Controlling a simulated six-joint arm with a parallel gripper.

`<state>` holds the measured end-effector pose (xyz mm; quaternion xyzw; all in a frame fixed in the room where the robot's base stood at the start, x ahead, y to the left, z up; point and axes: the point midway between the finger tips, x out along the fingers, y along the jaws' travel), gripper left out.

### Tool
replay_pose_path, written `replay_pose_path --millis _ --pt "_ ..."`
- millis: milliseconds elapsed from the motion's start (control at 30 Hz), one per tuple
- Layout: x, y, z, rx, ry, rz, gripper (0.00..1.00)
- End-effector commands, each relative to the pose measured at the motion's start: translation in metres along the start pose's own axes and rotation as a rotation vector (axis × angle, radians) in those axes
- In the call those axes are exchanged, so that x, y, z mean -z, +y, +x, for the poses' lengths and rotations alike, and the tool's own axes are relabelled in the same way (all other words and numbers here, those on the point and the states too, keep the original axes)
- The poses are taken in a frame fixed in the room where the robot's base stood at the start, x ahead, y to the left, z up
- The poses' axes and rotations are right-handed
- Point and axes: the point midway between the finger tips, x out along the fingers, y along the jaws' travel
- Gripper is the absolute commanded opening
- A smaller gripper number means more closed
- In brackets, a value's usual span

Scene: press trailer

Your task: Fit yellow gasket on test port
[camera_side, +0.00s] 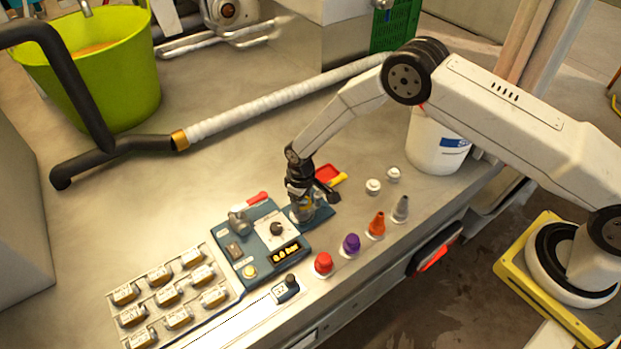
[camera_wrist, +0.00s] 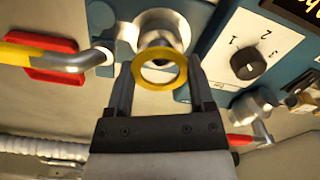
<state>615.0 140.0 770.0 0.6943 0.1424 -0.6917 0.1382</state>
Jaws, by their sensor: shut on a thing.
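The yellow gasket (camera_wrist: 160,82) is a flat ring in the wrist view, held between the two fingers of my gripper (camera_wrist: 160,85). A round metal port (camera_wrist: 158,28), which looks like the test port, shows just beyond the ring on a blue block. The ring overlaps its lower part in the picture; I cannot tell whether they touch. In the side view my gripper (camera_side: 302,208) points down over the blue plate at the right end of the blue test unit (camera_side: 262,240). There the port and gasket are mostly hidden by the gripper.
A yellow-handled tool on a red block (camera_wrist: 45,58) is close beside the port. The dial (camera_wrist: 248,63) and a red-handled valve (camera_side: 250,205) are on the other side. Coloured cones and caps (camera_side: 351,243) line the front edge. A tray of labelled parts (camera_side: 165,295) stands left.

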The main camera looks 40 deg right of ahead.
Motion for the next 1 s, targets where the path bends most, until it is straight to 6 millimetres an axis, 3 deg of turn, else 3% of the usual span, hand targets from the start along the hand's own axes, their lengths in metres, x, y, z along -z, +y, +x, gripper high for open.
replay_pose_path --millis 1000 --pt "0.000 0.000 0.011 0.000 0.000 0.000 0.45"
